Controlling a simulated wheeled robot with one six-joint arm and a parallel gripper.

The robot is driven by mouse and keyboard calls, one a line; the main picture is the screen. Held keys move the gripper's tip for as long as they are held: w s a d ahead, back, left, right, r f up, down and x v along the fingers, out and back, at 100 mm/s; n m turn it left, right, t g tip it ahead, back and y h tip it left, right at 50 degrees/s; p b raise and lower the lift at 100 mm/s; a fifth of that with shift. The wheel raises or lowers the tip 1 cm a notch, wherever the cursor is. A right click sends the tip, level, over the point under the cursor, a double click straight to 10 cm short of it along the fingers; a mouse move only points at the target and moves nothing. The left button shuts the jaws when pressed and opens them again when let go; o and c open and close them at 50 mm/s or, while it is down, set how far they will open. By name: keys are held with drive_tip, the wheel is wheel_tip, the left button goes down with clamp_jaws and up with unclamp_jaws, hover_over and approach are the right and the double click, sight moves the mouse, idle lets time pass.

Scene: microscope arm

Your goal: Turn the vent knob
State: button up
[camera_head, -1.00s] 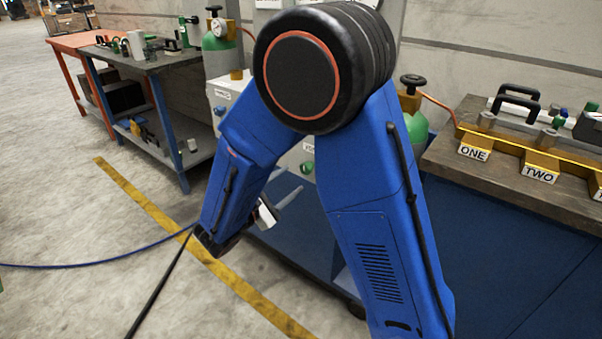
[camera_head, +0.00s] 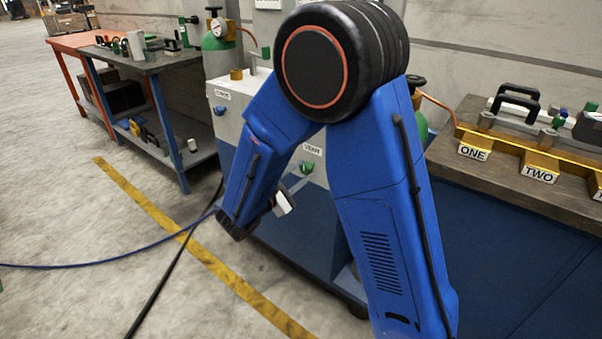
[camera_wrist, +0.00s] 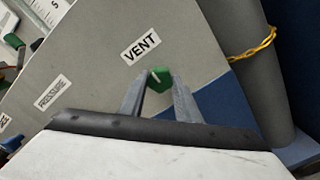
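The vent knob (camera_wrist: 159,80) is small and green with a white mark. In the wrist view it sits on a grey panel just below the VENT label (camera_wrist: 141,47). My gripper (camera_wrist: 160,84) is open, with its two grey fingers pointing toward the panel and the knob showing between their tips. I cannot tell whether the tips reach the knob. In the head view the knob (camera_head: 307,167) shows below its label, between my arm links. My gripper is mostly hidden there behind my arm.
A PRESSURE label (camera_wrist: 53,93) is further left on the panel. A grey cylinder with a yellow chain (camera_wrist: 255,42) stands right of it. A bench with blocks marked ONE and TWO (camera_head: 541,168) is at the right. A blue cable (camera_head: 90,262) lies on the floor.

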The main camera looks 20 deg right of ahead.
drive_tip(key=c, duration=0.4)
drive_tip(key=n, duration=0.3)
drive_tip(key=shift+n, duration=0.4)
drive_tip(key=n, duration=0.4)
drive_tip(key=shift+n, duration=0.3)
drive_tip(key=n, duration=0.8)
drive_tip(key=shift+n, duration=0.3)
